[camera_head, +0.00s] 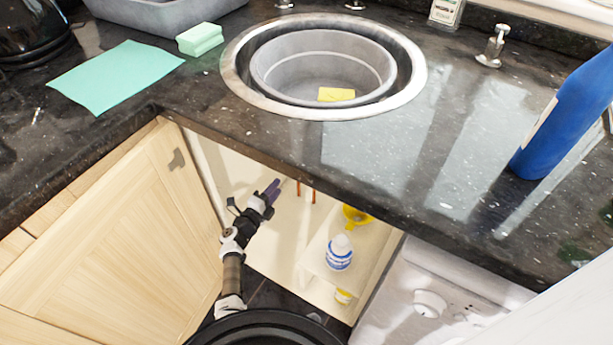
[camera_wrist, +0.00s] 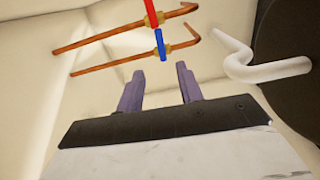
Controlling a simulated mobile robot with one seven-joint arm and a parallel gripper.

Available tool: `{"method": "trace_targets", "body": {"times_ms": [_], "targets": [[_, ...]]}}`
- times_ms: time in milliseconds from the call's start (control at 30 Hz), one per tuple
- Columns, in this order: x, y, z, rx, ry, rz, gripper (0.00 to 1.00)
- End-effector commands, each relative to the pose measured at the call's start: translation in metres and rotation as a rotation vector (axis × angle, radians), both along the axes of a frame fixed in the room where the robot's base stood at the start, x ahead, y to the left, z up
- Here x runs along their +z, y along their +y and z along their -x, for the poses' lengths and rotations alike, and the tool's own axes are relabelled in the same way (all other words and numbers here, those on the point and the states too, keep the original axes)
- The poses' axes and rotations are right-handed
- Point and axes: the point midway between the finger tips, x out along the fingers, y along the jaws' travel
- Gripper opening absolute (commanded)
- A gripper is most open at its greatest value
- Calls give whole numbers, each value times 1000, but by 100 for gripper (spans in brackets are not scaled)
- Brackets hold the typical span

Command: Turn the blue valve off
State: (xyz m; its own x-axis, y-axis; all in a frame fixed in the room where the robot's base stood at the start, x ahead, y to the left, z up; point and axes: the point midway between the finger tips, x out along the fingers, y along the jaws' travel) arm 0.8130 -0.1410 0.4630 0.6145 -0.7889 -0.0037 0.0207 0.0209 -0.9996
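The blue valve handle (camera_wrist: 160,43) sits on a brass fitting of the lower copper pipe in the wrist view. The handle stands across its pipe. A red valve handle (camera_wrist: 152,10) sits on the upper copper pipe just above it. My gripper (camera_wrist: 157,76) is open and empty, with its two purple fingers apart below the blue handle in the picture, not visibly touching it. In the head view my gripper (camera_head: 272,190) reaches into the open cabinet under the counter, and the copper pipes (camera_head: 306,190) show just right of it. The valve handles cannot be made out there.
A white bent pipe (camera_wrist: 265,65) and a dark round body lie right of the fingers. The cabinet door (camera_head: 120,220) stands open at left. A white bottle (camera_head: 339,252) and a yellow funnel (camera_head: 355,216) are at the cabinet's right. The counter edge (camera_head: 290,172) overhangs the arm.

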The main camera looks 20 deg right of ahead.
Motion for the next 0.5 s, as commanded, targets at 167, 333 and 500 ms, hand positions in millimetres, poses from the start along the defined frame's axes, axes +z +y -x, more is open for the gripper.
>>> {"method": "trace_targets", "body": {"times_ms": [167, 333, 500], "targets": [[-3, -1, -3, 0, -31, -18, 36], [-6, -17, -15, -4, -32, -20, 36], [-7, -39, -31, -4, -32, -20, 36]]}}
